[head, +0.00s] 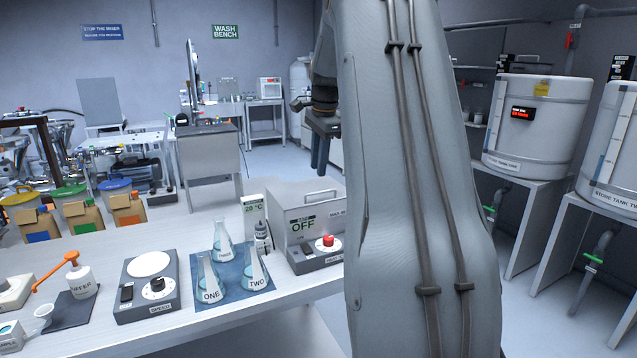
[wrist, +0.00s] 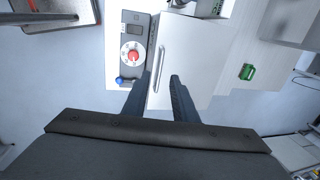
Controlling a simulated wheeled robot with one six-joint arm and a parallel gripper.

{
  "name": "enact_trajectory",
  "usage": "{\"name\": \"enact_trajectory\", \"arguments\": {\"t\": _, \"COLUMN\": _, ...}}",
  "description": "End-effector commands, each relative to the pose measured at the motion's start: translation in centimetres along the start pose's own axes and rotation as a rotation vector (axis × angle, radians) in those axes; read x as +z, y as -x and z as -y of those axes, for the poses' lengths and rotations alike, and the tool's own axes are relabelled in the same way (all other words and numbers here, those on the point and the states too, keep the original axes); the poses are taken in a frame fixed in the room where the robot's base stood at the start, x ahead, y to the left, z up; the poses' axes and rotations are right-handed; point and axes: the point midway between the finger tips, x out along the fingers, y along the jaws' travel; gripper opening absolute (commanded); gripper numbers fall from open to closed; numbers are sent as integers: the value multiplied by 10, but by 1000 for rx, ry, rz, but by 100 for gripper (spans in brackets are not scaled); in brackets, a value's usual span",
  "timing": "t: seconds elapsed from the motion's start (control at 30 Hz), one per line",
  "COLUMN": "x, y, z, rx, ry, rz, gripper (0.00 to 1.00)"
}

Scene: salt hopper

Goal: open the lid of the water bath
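The water bath (head: 290,213) is a grey-white box on the bench in the head view, with a sign reading OFF and a red knob on its front base. Its lid (wrist: 188,62) is a flat pale panel in the wrist view and looks closed. A long bar handle (wrist: 160,68) runs along the lid's edge beside the control panel; it also shows on top in the head view (head: 320,194). My gripper (head: 319,168) hangs above the bath, fingers down. In the wrist view its two dark fingers (wrist: 159,80) are apart and empty, one on each side of the handle's line.
A stirrer (head: 147,285) is further left. A small green object (wrist: 247,72) lies right of the bath in the wrist view.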

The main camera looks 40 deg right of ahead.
Motion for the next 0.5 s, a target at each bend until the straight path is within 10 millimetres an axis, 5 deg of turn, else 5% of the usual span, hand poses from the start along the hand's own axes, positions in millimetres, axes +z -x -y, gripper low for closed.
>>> {"name": "enact_trajectory", "arguments": {"t": 0.5, "x": -5, "y": -62, "z": 0, "rx": 2, "ry": -18, "rz": 0, "gripper": 26}}
